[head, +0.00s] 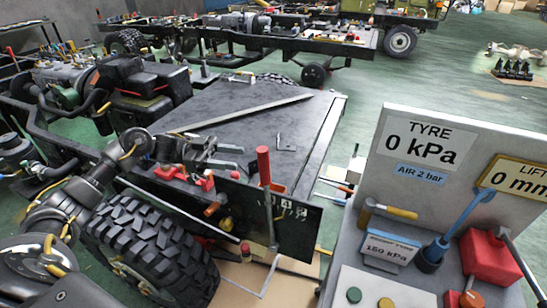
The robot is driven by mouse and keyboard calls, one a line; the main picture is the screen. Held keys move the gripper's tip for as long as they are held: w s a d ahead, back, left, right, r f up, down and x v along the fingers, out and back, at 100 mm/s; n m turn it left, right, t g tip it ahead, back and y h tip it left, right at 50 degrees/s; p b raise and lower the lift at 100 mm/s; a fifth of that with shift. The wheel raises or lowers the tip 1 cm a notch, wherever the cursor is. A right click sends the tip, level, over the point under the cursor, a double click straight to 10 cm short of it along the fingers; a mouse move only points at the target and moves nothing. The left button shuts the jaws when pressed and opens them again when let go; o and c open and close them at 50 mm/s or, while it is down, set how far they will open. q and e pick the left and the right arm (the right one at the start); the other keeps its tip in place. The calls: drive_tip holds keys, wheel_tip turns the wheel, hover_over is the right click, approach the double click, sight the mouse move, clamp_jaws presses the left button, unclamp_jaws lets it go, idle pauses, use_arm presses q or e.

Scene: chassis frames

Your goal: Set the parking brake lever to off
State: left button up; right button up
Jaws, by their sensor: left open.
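A lever with a red grip (264,168) stands nearly upright on a grey shaft. A black panel (310,238) with small white markings lies right behind it; the markings are too small to read. I take this red lever for the parking brake lever, but no readable label confirms it. My left gripper (236,159) comes in from the left above the black deck's front edge. Its fingers are open and empty, pointing right toward the red grip, with a gap between them and the grip. My right gripper is not in view.
A large black tyre (150,245) stands below my left arm. A grey console (410,120) at right bears a TYRE 0 kPa sign, a blue lever (455,228), a yellow-handled lever (395,211) and a red box (487,255). The flat black deck (245,105) lies behind the gripper.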

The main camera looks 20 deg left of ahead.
sight(266, 161)
use_arm(q)
drive_tip(key=p+x, duration=0.1)
drive_tip(key=x, duration=0.4)
drive_tip(key=p+x, duration=0.2)
drive_tip(key=x, duration=0.2)
drive_tip(key=shift+d+r, duration=0.2)
drive_tip(key=shift+d, duration=0.2)
drive_tip(key=shift+w+d+f+p, duration=0.15)
drive_tip(key=shift+w+d+p, duration=0.15)
drive_tip(key=shift+d, duration=0.35)
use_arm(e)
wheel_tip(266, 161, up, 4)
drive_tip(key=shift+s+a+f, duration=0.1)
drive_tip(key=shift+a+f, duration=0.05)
use_arm(q)
drive_tip(key=shift+c, duration=0.4)
clamp_jaws()
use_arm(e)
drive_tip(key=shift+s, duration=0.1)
